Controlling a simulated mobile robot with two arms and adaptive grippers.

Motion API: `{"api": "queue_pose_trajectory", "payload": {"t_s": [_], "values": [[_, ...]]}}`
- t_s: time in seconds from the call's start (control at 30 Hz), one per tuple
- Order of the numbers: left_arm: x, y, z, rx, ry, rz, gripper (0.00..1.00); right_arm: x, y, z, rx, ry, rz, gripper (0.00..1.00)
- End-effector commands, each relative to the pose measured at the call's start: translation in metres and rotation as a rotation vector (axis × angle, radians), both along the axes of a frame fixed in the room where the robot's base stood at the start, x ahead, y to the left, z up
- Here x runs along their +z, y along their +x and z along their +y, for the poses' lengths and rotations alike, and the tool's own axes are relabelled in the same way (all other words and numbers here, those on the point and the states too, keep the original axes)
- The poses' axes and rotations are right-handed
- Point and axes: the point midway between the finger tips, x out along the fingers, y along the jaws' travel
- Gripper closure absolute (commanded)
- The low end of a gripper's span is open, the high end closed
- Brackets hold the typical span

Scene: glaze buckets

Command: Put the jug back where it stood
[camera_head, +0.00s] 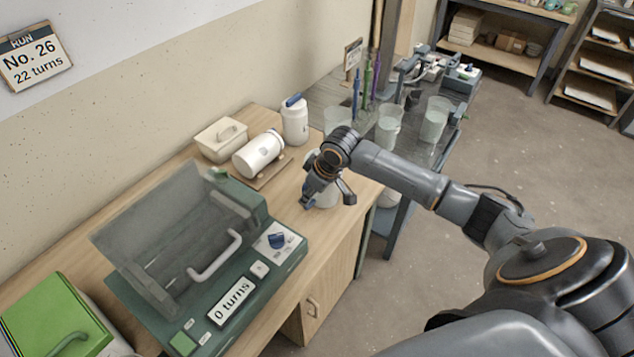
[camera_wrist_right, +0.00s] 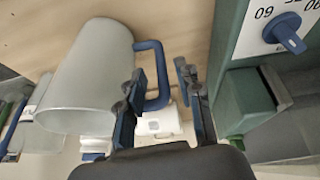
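The jug (camera_wrist_right: 92,78) is a pale translucent vessel with a blue handle (camera_wrist_right: 158,75), and it fills the left of the right wrist view. In the head view only part of the jug (camera_head: 327,199) shows beneath my right gripper (camera_head: 328,194), near the right end of the wooden bench (camera_head: 287,212). The jug appears to rest on the bench. My right gripper also shows in the right wrist view (camera_wrist_right: 160,88). Its fingers are apart, with the handle between them and a gap on the right finger's side. My left gripper is in neither view.
A green machine (camera_head: 262,305) with its clear lid raised stands left of the jug. Translucent buckets (camera_head: 433,121) stand on the grey table behind my arm.

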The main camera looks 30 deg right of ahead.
Motion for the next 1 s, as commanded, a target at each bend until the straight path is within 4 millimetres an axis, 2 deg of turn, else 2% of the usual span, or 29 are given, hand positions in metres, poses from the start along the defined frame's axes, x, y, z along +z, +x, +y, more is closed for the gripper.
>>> {"api": "queue_pose_trajectory", "payload": {"t_s": [0.2,0.4,0.57,1.0], "values": [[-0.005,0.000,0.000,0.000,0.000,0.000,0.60,0.043,-0.017,-0.006,0.003,-0.003,-0.003,0.65],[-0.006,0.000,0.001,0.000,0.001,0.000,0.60,0.066,-0.026,-0.009,0.001,-0.002,-0.001,0.65],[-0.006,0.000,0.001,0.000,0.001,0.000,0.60,0.071,-0.028,-0.009,0.000,-0.002,0.000,0.65],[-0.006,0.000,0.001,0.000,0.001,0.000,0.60,0.071,-0.028,-0.009,0.001,-0.001,0.001,0.65]]}}
